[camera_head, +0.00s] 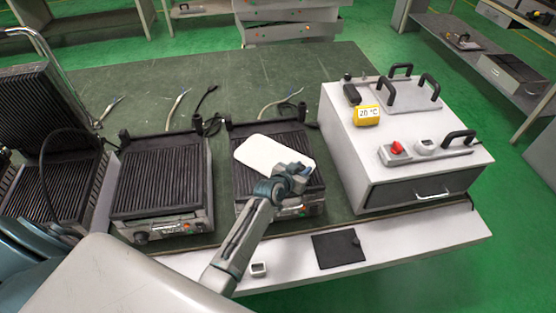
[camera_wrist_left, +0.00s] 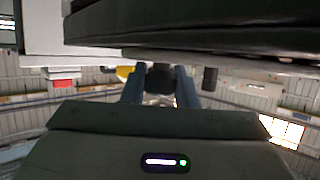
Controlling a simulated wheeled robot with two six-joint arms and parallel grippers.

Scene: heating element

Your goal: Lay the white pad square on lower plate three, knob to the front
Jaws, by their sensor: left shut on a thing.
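The white pad (camera_head: 268,153) is over lower plate three (camera_head: 246,188), the ribbed plate of the third grill from the left. It is turned askew to the plate's edges, its right end by my gripper. I cannot tell if it touches the ribs. My left gripper (camera_head: 300,174) is at the pad's front right. In the left wrist view, its fingers (camera_wrist_left: 160,88) are shut on a dark knob (camera_wrist_left: 160,76), which the head view hides behind the gripper. My right gripper is not in view.
The second grill (camera_head: 160,175) stands to the left, and a grill with a raised lid (camera_head: 55,110) beyond it. A white box (camera_head: 400,150) with black handles stands close on the right. A dark pad (camera_head: 335,251) with a knob and a small white block (camera_head: 259,269) lie on the front ledge.

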